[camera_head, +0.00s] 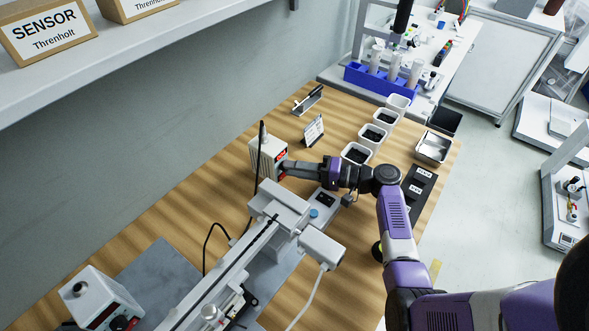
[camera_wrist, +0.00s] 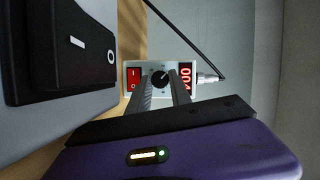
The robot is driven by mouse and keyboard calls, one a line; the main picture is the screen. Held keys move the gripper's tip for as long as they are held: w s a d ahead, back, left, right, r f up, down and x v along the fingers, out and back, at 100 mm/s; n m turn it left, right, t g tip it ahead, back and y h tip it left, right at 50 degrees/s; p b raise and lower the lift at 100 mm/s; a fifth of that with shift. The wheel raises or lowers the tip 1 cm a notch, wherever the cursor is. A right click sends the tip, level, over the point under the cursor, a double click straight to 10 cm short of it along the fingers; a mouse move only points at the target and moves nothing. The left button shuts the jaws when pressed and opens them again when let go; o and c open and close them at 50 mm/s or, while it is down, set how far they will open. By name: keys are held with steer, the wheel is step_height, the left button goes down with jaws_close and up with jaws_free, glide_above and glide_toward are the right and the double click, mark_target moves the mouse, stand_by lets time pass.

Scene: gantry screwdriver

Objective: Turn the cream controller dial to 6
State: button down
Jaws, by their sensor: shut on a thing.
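The cream controller (camera_head: 265,157) stands on the wooden bench against the wall side, with a red display on its face. In the wrist view its face shows the black dial (camera_wrist: 160,79) between a red rocker switch (camera_wrist: 134,77) and a lit red display (camera_wrist: 188,76). The display is turned sideways and I cannot read it surely. The dial's pale mark points up and slightly right in that view. My gripper (camera_head: 285,167) reaches the controller's face from the right. In the wrist view its fingers (camera_wrist: 161,85) are shut on the dial's sides, partly hiding its lower edge.
A grey gantry rail (camera_head: 225,270) runs close in front of the controller. A second controller box (camera_head: 98,298) stands at lower left. White bins (camera_head: 357,153) stand behind my arm. A thin dark cable rises beside the cream controller. A small sign (camera_head: 313,132) stands beyond it.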

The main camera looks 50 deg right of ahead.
stand_by(0.4)
steer(key=c, duration=1.2)
jaws_free()
steer(key=shift+o, duration=0.2)
steer(key=o, duration=0.5)
steer(key=r, duration=0.6)
steer(key=r+p, duration=0.1)
steer(key=r, duration=0.3)
steer(key=shift+w+d+r, duration=0.1)
steer(key=shift+w+d, duration=0.05)
steer(key=shift+w, duration=0.1)
steer(key=shift+c, duration=0.2)
steer(key=r, duration=0.9)
steer(key=shift+s+r, duration=0.25)
steer(key=shift+r, duration=0.15)
steer(key=c, duration=0.5)
steer(key=shift+o, duration=0.2)
